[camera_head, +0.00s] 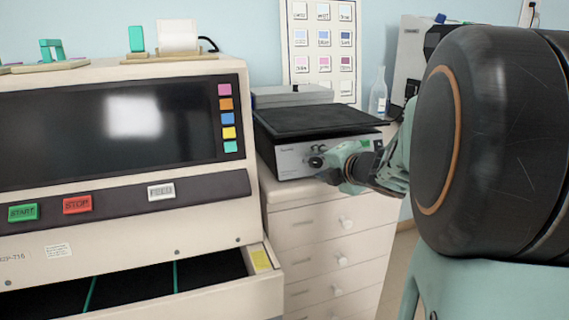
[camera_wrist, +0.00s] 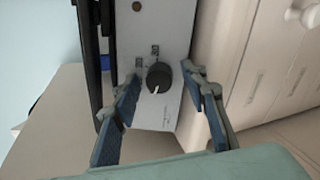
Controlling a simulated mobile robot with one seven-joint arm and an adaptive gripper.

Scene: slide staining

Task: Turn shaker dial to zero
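The shaker (camera_head: 290,158) is a light-grey box with a black platform on top, standing on a white drawer cabinet. Its front panel carries a round black dial (camera_wrist: 158,77), which shows large in the wrist view. A small light mark seems to show on the dial, but I cannot read its setting. My gripper (camera_wrist: 163,82) is open, with its blue-padded fingers on either side of the dial and a visible gap on each side. In the head view my gripper (camera_head: 335,164) is at the shaker's front panel and hides part of it.
The white drawer cabinet (camera_head: 335,221) stands below the shaker. A large machine with a dark screen (camera_head: 100,125) and START and STOP buttons stands close on the left, with an open drawer (camera_head: 262,262). A clear bottle (camera_head: 378,95) stands behind the shaker on the right.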

